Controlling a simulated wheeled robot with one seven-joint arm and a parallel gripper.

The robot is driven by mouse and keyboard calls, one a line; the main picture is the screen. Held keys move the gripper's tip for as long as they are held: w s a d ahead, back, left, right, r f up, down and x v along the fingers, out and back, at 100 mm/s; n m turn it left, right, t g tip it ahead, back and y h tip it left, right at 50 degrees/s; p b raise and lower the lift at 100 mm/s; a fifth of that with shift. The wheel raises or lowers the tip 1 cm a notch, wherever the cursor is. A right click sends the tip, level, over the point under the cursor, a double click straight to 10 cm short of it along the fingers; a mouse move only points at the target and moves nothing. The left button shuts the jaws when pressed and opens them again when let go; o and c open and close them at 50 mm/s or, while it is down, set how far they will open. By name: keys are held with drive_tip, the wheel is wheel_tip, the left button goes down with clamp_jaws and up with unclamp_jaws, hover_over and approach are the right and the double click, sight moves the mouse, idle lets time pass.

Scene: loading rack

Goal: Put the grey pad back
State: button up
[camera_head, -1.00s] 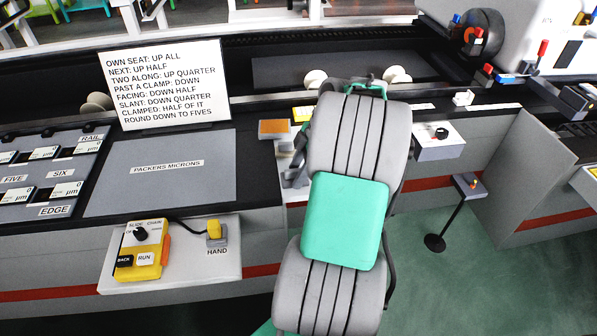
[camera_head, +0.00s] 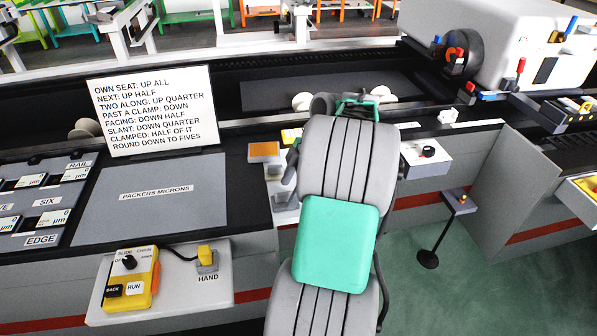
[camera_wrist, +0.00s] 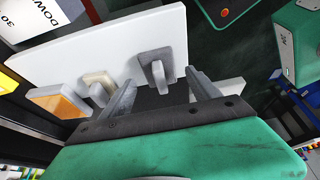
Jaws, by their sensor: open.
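In the wrist view, a grey pad-like block (camera_wrist: 157,66) stands on a white plate (camera_wrist: 115,48), just beyond my fingertips. I cannot tell for sure that it is the task's pad. In the head view, my arm hides most of the gripper and the grey block; the orange pad (camera_head: 264,151) shows left of the arm.
A grey mat marked PACKERS MICRONS (camera_head: 158,205) lies left of my arm, with a rules sign (camera_head: 152,110) behind it. A yellow pendant (camera_head: 131,280) sits on a front shelf. A small box with a black knob (camera_head: 426,156) is at the right. A thin stand (camera_head: 446,228) rises from the floor.

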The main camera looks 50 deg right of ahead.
drive_tip(key=p+v, duration=0.4)
drive_tip(key=v, duration=0.6)
drive_tip(key=w+a+r+m, duration=0.1)
drive_tip(key=w+a+m, duration=0.1)
drive_tip(key=w+a, duration=0.45)
drive_tip(key=a+m+h, duration=0.1)
drive_tip(key=a+m, duration=0.2)
drive_tip(key=a, duration=1.3)
drive_tip(key=s+a+f+m+h, duration=0.2)
drive_tip(key=s+a+m, duration=0.4)
drive_tip(key=s+a, duration=0.3)
drive_tip(key=shift+f+t+h, duration=0.4)
drive_tip(key=shift+f, duration=0.45)
drive_tip(key=shift+w, duration=0.1)
